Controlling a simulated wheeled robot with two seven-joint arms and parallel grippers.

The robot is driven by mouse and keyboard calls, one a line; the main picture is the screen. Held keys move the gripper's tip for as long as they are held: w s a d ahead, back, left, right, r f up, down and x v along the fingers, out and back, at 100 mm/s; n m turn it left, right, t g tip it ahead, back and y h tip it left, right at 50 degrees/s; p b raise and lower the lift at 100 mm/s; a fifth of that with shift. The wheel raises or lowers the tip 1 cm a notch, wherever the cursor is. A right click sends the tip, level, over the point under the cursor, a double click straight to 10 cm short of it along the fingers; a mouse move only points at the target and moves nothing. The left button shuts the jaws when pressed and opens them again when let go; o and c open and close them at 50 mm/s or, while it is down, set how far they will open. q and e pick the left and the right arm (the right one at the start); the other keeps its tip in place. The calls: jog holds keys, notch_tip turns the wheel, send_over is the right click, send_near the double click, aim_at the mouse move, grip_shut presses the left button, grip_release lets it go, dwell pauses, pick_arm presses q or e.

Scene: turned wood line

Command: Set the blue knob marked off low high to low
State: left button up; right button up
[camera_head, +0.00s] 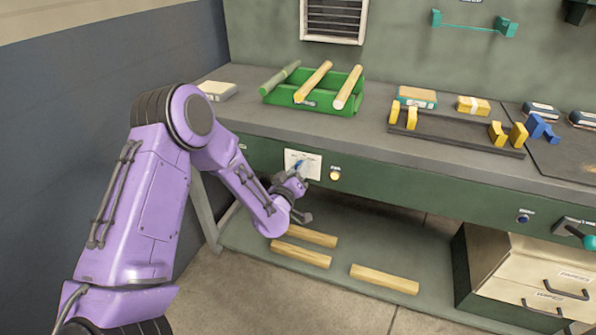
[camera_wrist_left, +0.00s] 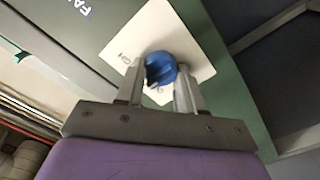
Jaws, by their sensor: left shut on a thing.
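The blue knob (camera_wrist_left: 161,68) sits on a white square plate (camera_wrist_left: 190,45) on the green front panel. In the left wrist view my left gripper (camera_wrist_left: 158,88) has one finger on each side of the knob and is shut on it. Part of the plate's lettering shows, but the fingers and knob hide the rest, so I cannot tell the setting. In the head view the plate (camera_head: 313,166) is on the bench front, with a little of the blue knob (camera_head: 299,166) showing above my left gripper (camera_head: 297,178). My right gripper is not in view.
A yellow lit button (camera_head: 335,175) is just right of the plate. A green rack (camera_head: 318,100) with wooden rods stands on the bench above. Several wooden bars (camera_head: 384,279) lie on the lower shelf. Drawers (camera_head: 530,280) are at the lower right.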

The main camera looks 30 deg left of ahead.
pick_arm(q)
jog(key=o, duration=1)
jog(key=shift+o, duration=0.2)
jog(key=b+v, duration=0.1)
jog(key=v, duration=0.9)
jog(key=shift+s, duration=0.3)
jog(key=s+d+f+m+g+h+p, duration=0.1)
jog(key=s+d+f+m+g+p, duration=0.15)
jog(key=s+f+g, duration=0.8)
jog(key=s+d+f+g+p, duration=0.1)
jog(key=s+f+g+p, duration=0.1)
jog(key=s+f, duration=0.3)
jog(key=s+d+f+m+g+p, duration=0.1)
jog(key=s+f, duration=0.4)
jog(key=s, duration=0.8)
jog(key=shift+g+p, duration=0.35)
jog(key=shift+p, duration=0.05)
